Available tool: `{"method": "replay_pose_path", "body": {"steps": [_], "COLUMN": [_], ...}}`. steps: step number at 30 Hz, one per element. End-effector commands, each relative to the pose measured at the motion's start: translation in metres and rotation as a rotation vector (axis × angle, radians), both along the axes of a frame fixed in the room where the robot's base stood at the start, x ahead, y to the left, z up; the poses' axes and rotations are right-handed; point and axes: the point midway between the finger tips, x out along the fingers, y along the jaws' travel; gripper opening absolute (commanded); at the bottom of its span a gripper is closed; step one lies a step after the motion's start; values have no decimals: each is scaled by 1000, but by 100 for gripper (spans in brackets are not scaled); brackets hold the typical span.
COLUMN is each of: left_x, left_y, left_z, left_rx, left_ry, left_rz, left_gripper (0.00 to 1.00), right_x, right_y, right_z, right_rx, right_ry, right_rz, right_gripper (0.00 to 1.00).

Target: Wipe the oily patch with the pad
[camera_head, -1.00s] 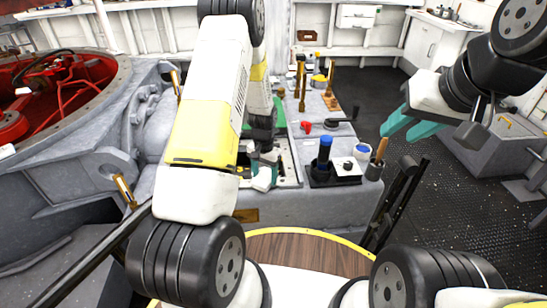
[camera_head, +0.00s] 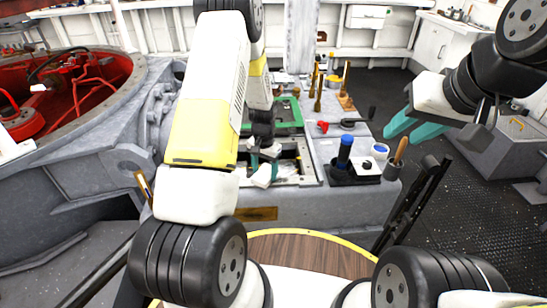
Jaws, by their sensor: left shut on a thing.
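My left gripper (camera_head: 266,158) points down over the recessed top of the grey bench (camera_head: 335,208), at mid-picture. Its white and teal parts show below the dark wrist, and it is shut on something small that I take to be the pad. The pad itself is hidden by the hand and arm. I cannot make out the oily patch; my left arm covers part of the bench top. My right gripper (camera_head: 412,128) is held up at the right, its teal fingers apart and empty, clear of the bench.
On the bench are a green tray (camera_head: 291,111), a blue-topped tool (camera_head: 344,152) in a black holder, a red piece (camera_head: 323,126) and several upright wooden-handled tools. Red machinery (camera_head: 85,88) stands left. Dark floor is open at right.

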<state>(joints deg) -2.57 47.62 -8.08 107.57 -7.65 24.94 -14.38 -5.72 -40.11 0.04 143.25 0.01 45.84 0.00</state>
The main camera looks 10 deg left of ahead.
Motion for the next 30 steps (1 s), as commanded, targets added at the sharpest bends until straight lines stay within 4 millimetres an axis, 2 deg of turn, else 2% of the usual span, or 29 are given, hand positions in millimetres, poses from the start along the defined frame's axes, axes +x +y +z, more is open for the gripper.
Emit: {"method": "replay_pose_path", "body": {"steps": [18, 22, 30], "left_x": [6, 6, 6], "left_y": [-4, -4, -4], "left_z": [56, 62, 63], "left_rx": [-1, -1, -1], "left_ry": [-4, -4, -3], "left_rz": [0, 0, 1], "left_gripper": [27, 27, 27], "right_x": [0, 0, 0], "right_y": [0, 0, 0], "right_z": [0, 0, 0], "right_rx": [0, 0, 0], "right_ry": [0, 0, 0], "right_rz": [0, 0, 0], "right_gripper": [36, 36, 36]}}
